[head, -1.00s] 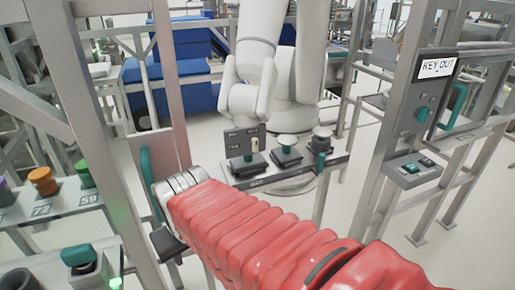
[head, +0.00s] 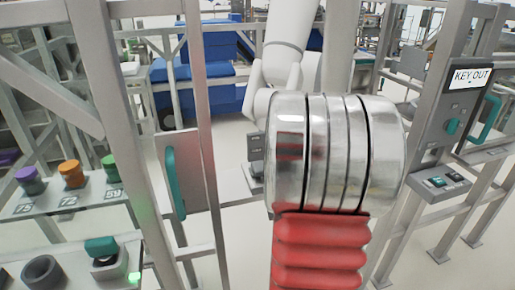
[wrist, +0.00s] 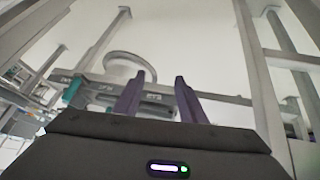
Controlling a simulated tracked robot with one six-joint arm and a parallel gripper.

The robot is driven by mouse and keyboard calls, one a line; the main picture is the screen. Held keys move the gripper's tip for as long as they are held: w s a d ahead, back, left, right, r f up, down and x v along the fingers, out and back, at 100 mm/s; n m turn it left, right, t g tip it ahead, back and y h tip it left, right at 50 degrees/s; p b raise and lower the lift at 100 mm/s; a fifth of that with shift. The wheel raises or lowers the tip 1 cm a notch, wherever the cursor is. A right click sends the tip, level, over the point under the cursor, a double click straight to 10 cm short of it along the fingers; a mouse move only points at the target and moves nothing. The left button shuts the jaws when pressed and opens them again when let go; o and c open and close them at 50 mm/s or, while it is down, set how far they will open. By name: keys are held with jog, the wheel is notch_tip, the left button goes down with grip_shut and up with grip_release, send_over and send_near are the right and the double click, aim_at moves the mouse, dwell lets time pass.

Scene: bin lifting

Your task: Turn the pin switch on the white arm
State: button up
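The white arm (head: 288,45) stands behind the gate frame in the head view, its lower part hidden by my silver wrist and red sleeve. A grey shelf (head: 236,186) with a dark switch box (head: 256,150) shows just left of my wrist; the rest of its controls are hidden. I cannot make out the pin switch. In the wrist view my gripper (wrist: 160,75) has two purple fingers apart, with nothing between them. Beyond them is a shelf edge (wrist: 215,98) with small labels and a teal part (wrist: 74,91); a pale round shape (wrist: 124,60) is behind.
A post (head: 200,120) with a teal handle (head: 175,182) stands left of my arm. A button shelf (head: 60,203) is at far left. On the right is a panel reading KEY OUT (head: 470,77) with a button box (head: 440,185).

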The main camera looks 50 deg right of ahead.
jog(key=w+d+f+t+h, duration=0.25)
jog(key=d+t, duration=0.25)
jog(key=d, duration=0.6)
jog(key=w+r+n+t+h, duration=0.1)
jog(key=w+r+t, duration=0.2)
jog(key=r+t, duration=0.3)
notch_tip(320, 180, up, 5)
jog(key=shift+w+f+t, duration=0.2)
jog(key=shift+w+t, duration=0.1)
jog(key=shift+a, duration=0.1)
jog(key=x, duration=1.3)
jog(key=shift+w+d, duration=0.3)
jog(key=shift+c, duration=0.5)
